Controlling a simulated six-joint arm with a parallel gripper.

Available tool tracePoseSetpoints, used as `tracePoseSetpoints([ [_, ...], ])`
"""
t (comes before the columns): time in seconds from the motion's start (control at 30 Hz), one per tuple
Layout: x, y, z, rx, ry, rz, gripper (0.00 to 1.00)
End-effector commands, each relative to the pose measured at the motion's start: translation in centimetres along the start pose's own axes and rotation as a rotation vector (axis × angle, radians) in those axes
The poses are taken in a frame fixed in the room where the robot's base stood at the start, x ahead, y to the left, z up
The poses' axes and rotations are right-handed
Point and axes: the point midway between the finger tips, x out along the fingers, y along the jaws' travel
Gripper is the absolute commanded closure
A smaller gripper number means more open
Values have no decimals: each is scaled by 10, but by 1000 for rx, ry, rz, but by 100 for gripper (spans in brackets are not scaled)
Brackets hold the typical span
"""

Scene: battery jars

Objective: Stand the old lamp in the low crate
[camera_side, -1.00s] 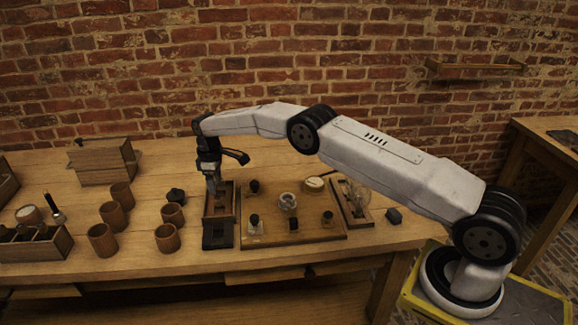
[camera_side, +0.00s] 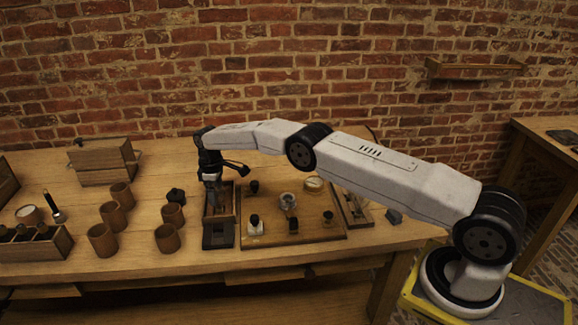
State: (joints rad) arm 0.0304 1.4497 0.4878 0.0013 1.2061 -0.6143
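My gripper (camera_side: 213,198) points down over a narrow open wooden box (camera_side: 235,205) with a dark block (camera_side: 217,238) at its front end. The fingertips are small and dark here, and I cannot tell whether they hold anything. A shallow wooden tray (camera_side: 366,221) at the right of the work area holds a pale, partly hidden item that may be glass; my arm covers its back part. I cannot single out the old lamp with certainty. A low crate (camera_side: 62,247) with several dark bottles stands at the left front.
A wooden board (camera_side: 320,234) with several small jars and dark-topped pieces lies right of my gripper. Several brown cups (camera_side: 102,240) stand to its left. A wooden box (camera_side: 100,162) sits at the back left. The table's front edge is clear.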

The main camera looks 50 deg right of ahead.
Motion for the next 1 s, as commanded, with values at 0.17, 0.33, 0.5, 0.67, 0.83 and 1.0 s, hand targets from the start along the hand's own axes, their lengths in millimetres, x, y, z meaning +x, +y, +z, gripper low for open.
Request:
tracePoseSetpoints([
  [0.17, 0, 0, 0, 0, 0, 0, 0],
  [0.33, -1, 0, 0, 0, 0, 0, 0],
  [0.5, -9, 0, 0, 0, 2, 1, 0],
  [0.67, -24, 0, -1, 0, 2, 2, 0],
  [0.83, -49, 0, 0, 0, 2, 1, 0],
  [1.0, -78, 0, 0, 0, 2, 2, 0],
])
